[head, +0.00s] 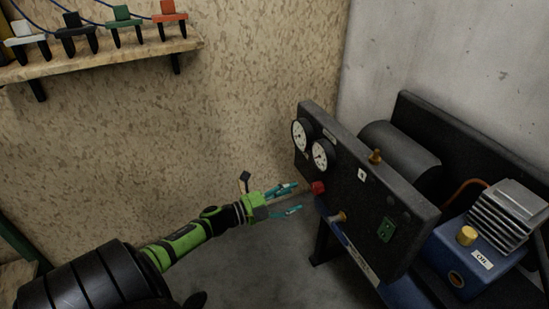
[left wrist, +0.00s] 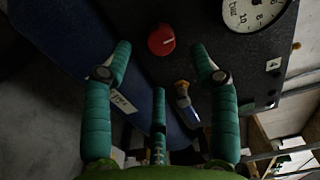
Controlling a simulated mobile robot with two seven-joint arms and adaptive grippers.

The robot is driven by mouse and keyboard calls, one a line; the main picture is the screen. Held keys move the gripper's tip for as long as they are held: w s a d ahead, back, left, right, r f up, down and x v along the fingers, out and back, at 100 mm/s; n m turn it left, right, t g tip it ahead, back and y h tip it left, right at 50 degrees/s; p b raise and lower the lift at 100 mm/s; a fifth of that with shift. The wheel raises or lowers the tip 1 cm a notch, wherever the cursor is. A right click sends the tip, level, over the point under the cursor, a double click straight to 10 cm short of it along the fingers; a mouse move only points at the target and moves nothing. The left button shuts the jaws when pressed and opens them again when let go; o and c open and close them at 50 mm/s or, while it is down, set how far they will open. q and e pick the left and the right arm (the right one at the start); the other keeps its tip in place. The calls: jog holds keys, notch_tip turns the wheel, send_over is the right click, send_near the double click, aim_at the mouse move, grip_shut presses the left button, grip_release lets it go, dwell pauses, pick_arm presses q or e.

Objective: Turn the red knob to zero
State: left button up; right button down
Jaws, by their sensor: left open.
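The red knob (head: 318,187) sits on the front face of the dark compressor panel (head: 375,210), below two round gauges. In the left wrist view the red knob (left wrist: 161,40) has a pale pointer line on its face. It lies ahead of and between the spread fingers, apart from them. My left gripper (head: 295,197) is open and empty, just left of the knob; its teal fingers also show in the left wrist view (left wrist: 163,60). I see no scale marks around the knob clearly. My right gripper is not in view.
Two white gauges (head: 320,155) are above the knob. A brass fitting (head: 339,217) sticks out below it, and a green switch (head: 387,229) is to the right. A wooden shelf (head: 100,58) with plugs hangs at the upper left. Floor left of the panel is clear.

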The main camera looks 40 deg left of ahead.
pick_arm(q)
jog(key=shift+v, duration=2.55)
jog(key=shift+a, duration=0.1)
